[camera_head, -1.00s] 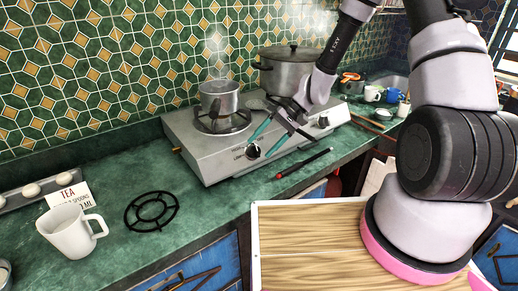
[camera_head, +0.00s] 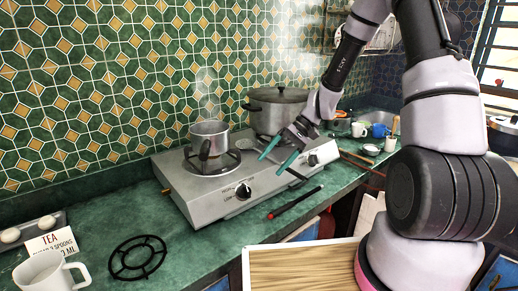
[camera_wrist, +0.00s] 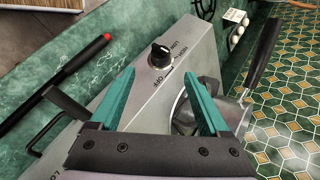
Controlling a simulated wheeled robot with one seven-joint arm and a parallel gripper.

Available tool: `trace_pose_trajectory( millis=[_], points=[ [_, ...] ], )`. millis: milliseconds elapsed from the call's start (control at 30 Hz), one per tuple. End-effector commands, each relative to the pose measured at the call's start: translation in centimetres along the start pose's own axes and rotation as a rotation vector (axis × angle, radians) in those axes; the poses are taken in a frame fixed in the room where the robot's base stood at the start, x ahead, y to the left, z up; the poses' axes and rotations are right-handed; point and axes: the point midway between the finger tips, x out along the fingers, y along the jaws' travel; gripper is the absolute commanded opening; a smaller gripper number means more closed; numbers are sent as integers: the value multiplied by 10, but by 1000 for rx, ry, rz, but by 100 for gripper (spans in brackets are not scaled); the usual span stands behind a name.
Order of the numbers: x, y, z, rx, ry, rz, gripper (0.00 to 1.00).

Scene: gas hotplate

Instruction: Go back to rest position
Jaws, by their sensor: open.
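My gripper (camera_head: 278,156) is open and empty, held above the right part of the hotplate's front edge. Its two teal fingers also show in the wrist view (camera_wrist: 160,92), apart with nothing between the tips. The silver gas hotplate (camera_head: 219,201) stands on the green counter. Its left knob (camera_head: 243,191) shows on the front panel, and a knob also shows in the wrist view (camera_wrist: 160,55). A small steaming saucepan (camera_head: 209,141) sits on the left burner. A large lidded pot (camera_head: 275,111) stands on the right burner, behind my gripper.
A black pen-like lighter with a red tip (camera_head: 295,202) lies on the counter before the hotplate. A black ring grate (camera_head: 137,257), a white mug (camera_head: 48,274) and a TEA card (camera_head: 54,246) are at left. Several cups (camera_head: 378,130) stand at back right.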

Motion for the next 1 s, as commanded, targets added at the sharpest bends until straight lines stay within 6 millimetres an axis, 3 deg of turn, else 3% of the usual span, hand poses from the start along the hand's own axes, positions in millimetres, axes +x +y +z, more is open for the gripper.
trace_pose_trajectory(
  millis=[267,600,800,1000],
  points=[
    [-84,-30,32,-20,153,192,79],
    [-184,-64,103,3,435,365,79],
    [-230,-76,155,26,628,404,79],
    [-263,-80,203,51,799,398,79]
  ],
)
